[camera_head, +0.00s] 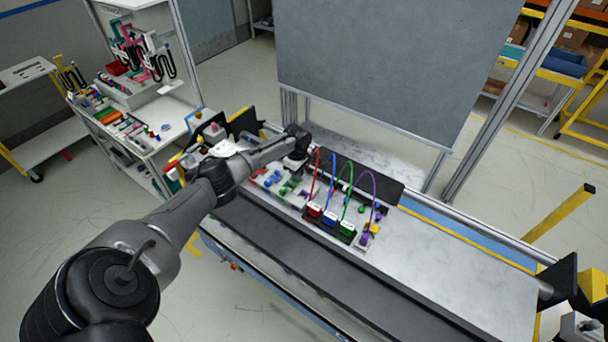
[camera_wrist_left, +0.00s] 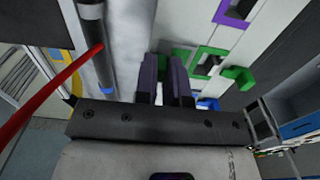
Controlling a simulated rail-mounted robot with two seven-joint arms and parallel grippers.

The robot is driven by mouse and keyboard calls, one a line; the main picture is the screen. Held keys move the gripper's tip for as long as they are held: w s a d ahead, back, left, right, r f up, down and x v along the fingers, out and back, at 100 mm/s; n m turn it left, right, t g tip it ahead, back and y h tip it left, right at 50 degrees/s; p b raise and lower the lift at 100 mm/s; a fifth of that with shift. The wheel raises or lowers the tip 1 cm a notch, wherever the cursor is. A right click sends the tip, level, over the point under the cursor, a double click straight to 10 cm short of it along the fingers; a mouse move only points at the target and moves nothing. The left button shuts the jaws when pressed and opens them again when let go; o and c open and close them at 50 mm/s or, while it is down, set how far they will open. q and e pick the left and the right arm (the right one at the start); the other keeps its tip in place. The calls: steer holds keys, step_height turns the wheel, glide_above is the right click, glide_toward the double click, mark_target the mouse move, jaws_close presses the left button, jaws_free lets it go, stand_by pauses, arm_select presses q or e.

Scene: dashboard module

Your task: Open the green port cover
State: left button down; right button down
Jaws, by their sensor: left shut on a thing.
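The dashboard module (camera_head: 320,208) lies on the long table, with small coloured ports along its left part. My left gripper (camera_head: 290,163) is low over the ports at the module's left end. In the left wrist view its two dark fingers (camera_wrist_left: 165,78) are close together, with a bit of the green port cover (camera_wrist_left: 181,53) at their tips. Their grip on it is mostly hidden. Beside them is a green port frame (camera_wrist_left: 207,62) with a dark opening, and a green piece (camera_wrist_left: 240,76) sticks out to its right. My right gripper is not in view.
Red, blue, green and purple cables (camera_head: 347,180) arch over the module right of my gripper. A purple port frame (camera_wrist_left: 235,12) is near the green one. A large grey panel (camera_head: 390,70) stands behind. The table's right part (camera_head: 470,265) is clear.

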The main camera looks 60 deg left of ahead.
arm_select(q)
steer(key=shift+w, duration=0.1)
steer(key=c, duration=1.2)
jaws_free()
step_height(320, 180, up, 14)
steer(key=shift+b, duration=0.3)
steer(key=shift+f, duration=0.1)
